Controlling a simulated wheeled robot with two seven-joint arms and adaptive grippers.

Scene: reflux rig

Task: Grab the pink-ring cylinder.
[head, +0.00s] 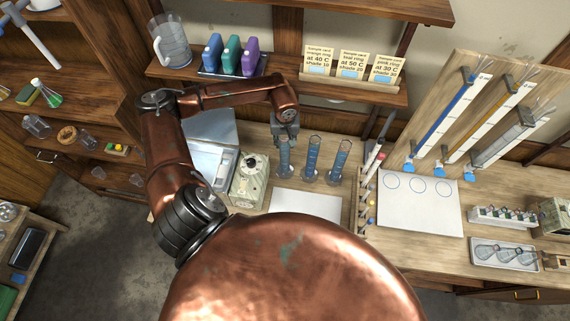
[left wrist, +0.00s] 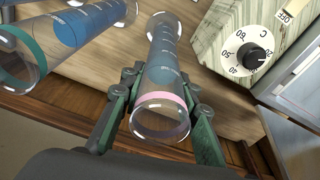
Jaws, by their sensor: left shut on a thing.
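The pink-ring cylinder (left wrist: 162,101) is a clear tube with blue liquid and a pink band below its rim. It stands between the fingers of my left gripper (left wrist: 163,84), which is shut on it near the top. In the head view it is the leftmost of three cylinders (head: 284,160), with my left gripper (head: 286,132) over its upper end. A teal-ring cylinder (left wrist: 22,52) stands beside it in the left wrist view. The other two cylinders, the middle one (head: 311,158) and the right one (head: 339,162), are apart from the gripper. My right gripper is out of view.
A dial box (head: 249,181) stands close left of the held cylinder. A white sheet (head: 305,204) lies in front, and a rack of pens (head: 370,185) is to the right. The shelf (head: 330,89) with cards (head: 352,65) overhangs behind. A circled mat (head: 420,204) lies further right.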

